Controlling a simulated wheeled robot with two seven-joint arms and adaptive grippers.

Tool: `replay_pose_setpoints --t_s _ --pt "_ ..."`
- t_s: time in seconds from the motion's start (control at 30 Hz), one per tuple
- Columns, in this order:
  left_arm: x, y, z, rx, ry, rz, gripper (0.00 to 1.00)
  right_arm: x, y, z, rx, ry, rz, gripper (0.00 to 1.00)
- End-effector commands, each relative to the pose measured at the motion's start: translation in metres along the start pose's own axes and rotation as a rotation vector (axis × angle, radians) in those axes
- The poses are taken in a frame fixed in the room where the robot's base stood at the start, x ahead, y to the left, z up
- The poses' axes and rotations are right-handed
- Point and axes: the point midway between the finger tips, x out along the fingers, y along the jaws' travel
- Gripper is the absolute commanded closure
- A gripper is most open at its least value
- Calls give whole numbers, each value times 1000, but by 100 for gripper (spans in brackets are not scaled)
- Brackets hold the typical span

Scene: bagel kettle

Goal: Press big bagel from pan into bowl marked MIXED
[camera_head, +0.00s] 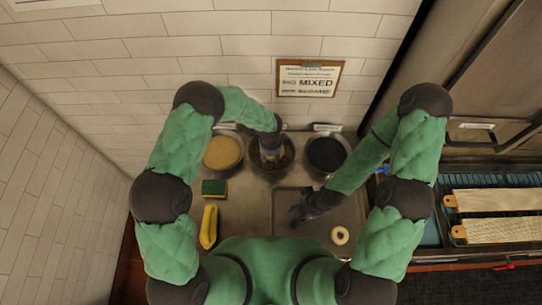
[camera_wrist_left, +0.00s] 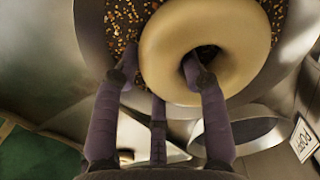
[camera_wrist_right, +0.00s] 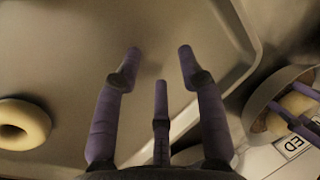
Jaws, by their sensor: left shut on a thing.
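The big bagel (camera_wrist_left: 235,30) is pale and shows large in the left wrist view, over the bowl of mixed seeds (camera_wrist_left: 92,30). My left gripper (camera_wrist_left: 155,68) is shut on it, with one finger in its hole. In the head view my left gripper (camera_head: 270,152) reaches down into the middle bowl (camera_head: 288,168). The right wrist view shows the bagel (camera_wrist_right: 297,104) inside that bowl's rim, above a label ending in "ED" (camera_wrist_right: 293,147). I cannot tell whether the bagel touches the seeds. My right gripper (camera_head: 298,213) is open and empty above the pan (camera_head: 290,238); its fingers (camera_wrist_right: 160,56) are apart.
A smaller bagel (camera_head: 340,235) lies on the pan. A bowl of pale seeds (camera_head: 222,153) stands left and a bowl of dark seeds (camera_head: 325,155) right of the middle one. A sponge (camera_head: 214,188) and a yellow object (camera_head: 209,226) lie at left. A MIXED sign (camera_head: 310,78) hangs behind.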

Motion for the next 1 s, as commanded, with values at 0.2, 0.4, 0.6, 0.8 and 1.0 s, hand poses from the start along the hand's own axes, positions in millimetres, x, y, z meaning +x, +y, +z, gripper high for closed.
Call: replay_pose_setpoints --t_s 0.2,0.4,0.6,0.8,1.0 --pt "-1 0 0 0 0 -1 80 -1 0 0 0 0 0 60" --pt "-1 0 0 0 0 -1 80 0 0 0 0 0 0 60" --pt "1 0 0 0 0 -1 80 1 0 0 0 0 0 60" --pt "3 0 0 0 0 -1 80 3 1 0 0 0 0 60" --pt "5 0 0 0 0 -1 80 5 2 0 0 0 0 60"
